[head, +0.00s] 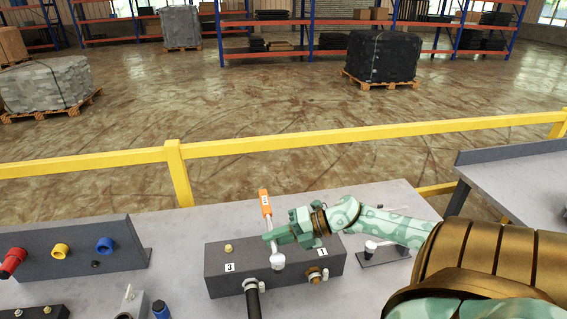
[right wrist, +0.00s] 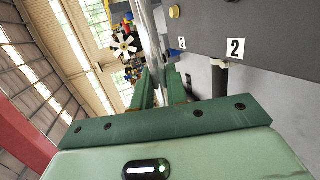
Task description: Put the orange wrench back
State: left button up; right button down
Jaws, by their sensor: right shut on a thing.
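The wrench has an orange handle end (head: 265,203) pointing up and a bright metal shaft that runs down to a light rounded head (head: 277,261) at the dark grey box (head: 225,262). I cannot tell whether the head touches the box. My right gripper (head: 271,237) reaches in from the right and is shut on the shaft, below the orange part. The right wrist view shows the metal shaft (right wrist: 150,40) between the fingers (right wrist: 160,88). My left gripper is in neither view.
The box bears labels 3 and 1, a yellow knob (head: 228,248), a brass fitting (head: 316,275) and a black hose (head: 253,300). A grey panel (head: 130,243) with coloured plugs stands left. A small dark stand (head: 385,255) lies right. A yellow rail (head: 300,144) runs behind the table.

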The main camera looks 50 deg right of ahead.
jog(key=shift+s+d+f, duration=0.2)
jog(key=shift+f, duration=0.2)
jog(key=shift+s+d+f, duration=0.2)
jog(key=shift+f, duration=0.2)
jog(key=f, duration=0.2)
jog(key=f+b, duration=0.1)
jog(key=shift+s+d+f, duration=0.15)
jog(key=shift+s+d, duration=0.1)
jog(key=shift+s, duration=0.1)
jog(key=shift+f, duration=0.3)
jog(key=shift+f+b, duration=0.4)
jog(key=shift+f, duration=0.25)
jog(key=c, duration=1.4)
grip_release()
jog(key=shift+s+a, duration=0.1)
